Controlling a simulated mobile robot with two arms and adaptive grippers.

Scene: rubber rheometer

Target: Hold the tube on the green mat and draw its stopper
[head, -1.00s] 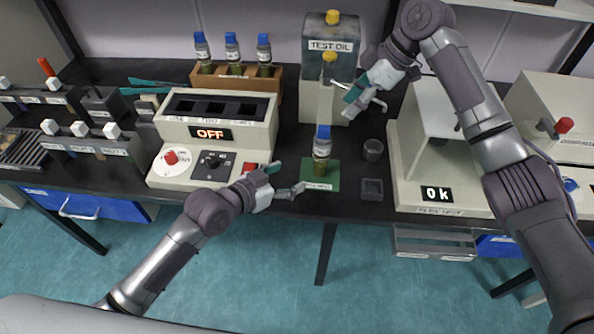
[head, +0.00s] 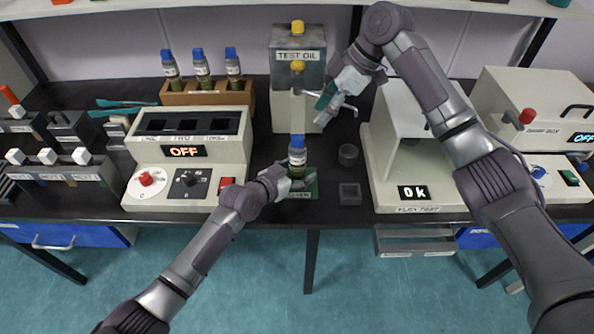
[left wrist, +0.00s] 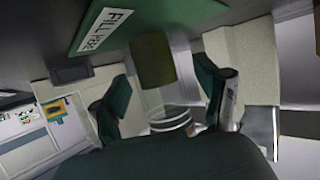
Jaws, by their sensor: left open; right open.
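The tube (head: 297,158) stands upright on the green mat (head: 311,188), with its blue stopper (head: 297,141) in place. It holds olive-brown liquid. My left gripper (head: 297,183) is at the tube's lower part, open, its fingers partly hiding the tube and mat. In the left wrist view the tube's olive part (left wrist: 153,60) is between the two open fingers (left wrist: 163,98), with gaps beside it. The mat (left wrist: 108,22) reads "FILL HERE" there. My right gripper (head: 335,107) is open and empty, up and right of the tube, in front of the test oil tank.
The test oil tank (head: 298,60) with its yellow tap stands behind the mat. A heater block reading OFF (head: 190,123) is at left, with a rack of several stoppered tubes (head: 208,98) behind it. A small cup (head: 348,153) and dark square tray (head: 350,194) lie right of the mat.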

